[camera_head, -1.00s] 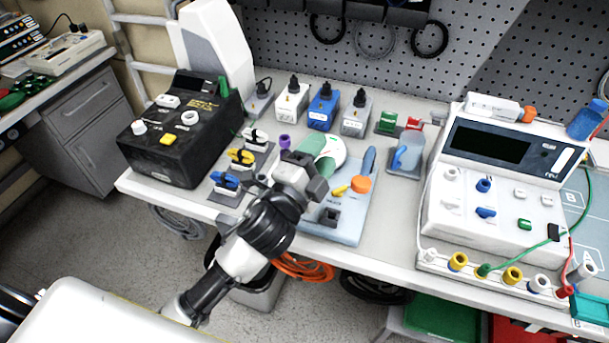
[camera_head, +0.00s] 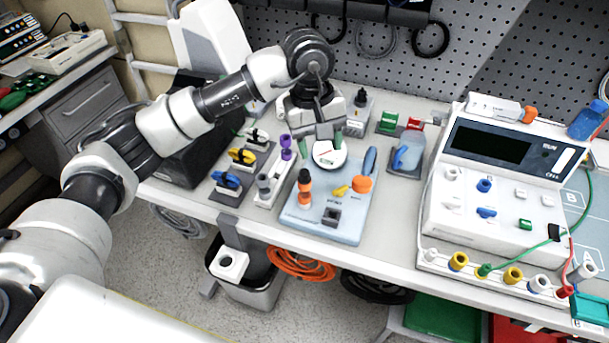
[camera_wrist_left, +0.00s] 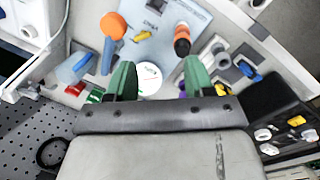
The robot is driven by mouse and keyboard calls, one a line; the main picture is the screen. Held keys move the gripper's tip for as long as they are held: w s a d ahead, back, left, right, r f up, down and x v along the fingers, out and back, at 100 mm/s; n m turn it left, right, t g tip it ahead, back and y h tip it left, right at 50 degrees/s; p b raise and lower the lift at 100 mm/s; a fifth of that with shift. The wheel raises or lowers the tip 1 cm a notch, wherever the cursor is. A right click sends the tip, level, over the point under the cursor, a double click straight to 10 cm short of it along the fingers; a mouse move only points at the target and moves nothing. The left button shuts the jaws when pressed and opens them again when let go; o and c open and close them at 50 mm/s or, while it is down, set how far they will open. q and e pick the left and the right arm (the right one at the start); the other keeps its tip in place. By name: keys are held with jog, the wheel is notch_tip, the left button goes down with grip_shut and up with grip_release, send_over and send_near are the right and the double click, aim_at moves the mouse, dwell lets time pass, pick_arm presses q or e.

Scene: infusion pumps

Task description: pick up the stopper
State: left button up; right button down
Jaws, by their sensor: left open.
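I cannot tell for sure which part is the stopper. A black-and-orange upright piece (camera_head: 305,187) stands on the left of the light blue board (camera_head: 302,226), and shows in the wrist view (camera_wrist_left: 182,40). An orange round cap (camera_head: 362,184) is on the board's right side, also in the wrist view (camera_wrist_left: 113,26). A white round dial (camera_head: 329,153) lies at the board's far end. My left gripper (camera_head: 325,139) is above this dial. Its green fingertips are apart, with the dial between them in the wrist view (camera_wrist_left: 148,80). My right gripper is not in view.
A white rack with a purple-topped piece (camera_head: 286,147) is left of the board. The white pump (camera_head: 492,190) stands farther right. A pegboard wall (camera_head: 390,70) is behind.

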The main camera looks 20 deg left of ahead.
pick_arm(q)
jog(key=a+r+y, duration=0.1)
jog(key=a+y, duration=0.1)
jog(key=a, duration=0.1)
jog(key=p, duration=0.2)
send_over(305, 171)
notch_tip(305, 171, down, 5)
jog(key=shift+a+f, duration=0.1)
jog(key=shift+a, duration=0.05)
notch_tip(305, 171, down, 5)
jog(key=shift+s+r+p, duration=0.1)
jog(key=shift+p, duration=1.15)
jog(key=shift+f, duration=0.25)
jog(key=c, duration=0.9)
jog(key=shift+c, duration=0.2)
